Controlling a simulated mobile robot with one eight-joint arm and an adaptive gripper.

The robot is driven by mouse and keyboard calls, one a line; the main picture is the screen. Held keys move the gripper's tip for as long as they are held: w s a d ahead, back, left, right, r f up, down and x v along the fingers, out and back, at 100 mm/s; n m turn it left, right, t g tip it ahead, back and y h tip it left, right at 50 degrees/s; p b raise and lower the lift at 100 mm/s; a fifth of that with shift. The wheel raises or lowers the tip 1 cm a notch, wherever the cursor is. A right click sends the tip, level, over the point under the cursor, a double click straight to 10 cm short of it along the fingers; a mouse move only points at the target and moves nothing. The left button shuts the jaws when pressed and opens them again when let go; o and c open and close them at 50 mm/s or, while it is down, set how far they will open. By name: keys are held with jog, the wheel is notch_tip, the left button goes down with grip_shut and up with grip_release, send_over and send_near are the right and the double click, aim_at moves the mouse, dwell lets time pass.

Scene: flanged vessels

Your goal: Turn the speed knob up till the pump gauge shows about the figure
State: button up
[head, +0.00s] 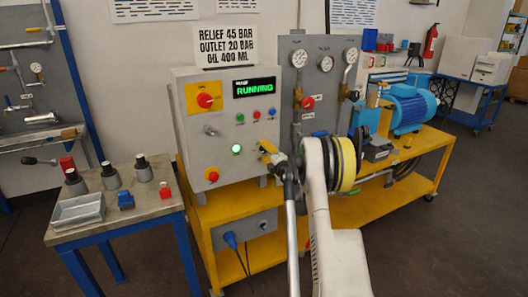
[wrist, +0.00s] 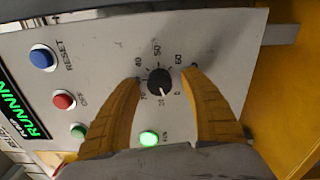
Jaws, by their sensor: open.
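The speed knob (wrist: 160,81) is small, round and black, on the grey panel inside a numbered dial ring. Its white mark points toward the bottom of the wrist picture. My gripper (wrist: 160,77) is open, with one yellow finger on each side of the knob; small gaps seem to show between the fingertips and the knob. In the head view my gripper (head: 268,151) is at the control box (head: 200,158) and hides the knob. Gauges stand on the grey board, including a left one (head: 299,58) and a right one (head: 351,55); their needles are too small to read.
The display (head: 254,88) reads RUNNING. A lit green button (wrist: 149,138) is close to my fingers; red (wrist: 64,100) and blue (wrist: 42,58) buttons sit farther left. A sign (head: 225,44) reads relief 45 bar, outlet 20 bar, oil 400 ml. A side table (head: 150,208) stands left.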

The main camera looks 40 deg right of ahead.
jog(key=v, duration=1.1)
jog(key=shift+s, duration=0.4)
jog(key=w+a+r+m+h, duration=0.1)
jog(key=a+r+m+h, duration=0.15)
jog(key=r, duration=0.45)
jog(key=a+r+m+h, duration=0.1)
jog(key=a+r+m, duration=0.3)
jog(key=r, duration=0.3)
jog(key=s+a+r+m+g, duration=0.35)
jog(key=a+r+m, duration=0.25)
jog(key=a, duration=0.3)
jog(key=s+a+f+m+g+y, duration=0.2)
jog(key=s+a+f, duration=0.5)
jog(key=s+a, duration=0.6)
jog(key=s+a+f+m+g+y, duration=0.2)
jog(key=s+a+f+g+y, duration=0.3)
jog(key=s+a, duration=0.9)
jog(key=shift+a+f+y, duration=0.45)
jog(key=shift+a+f, duration=0.5)
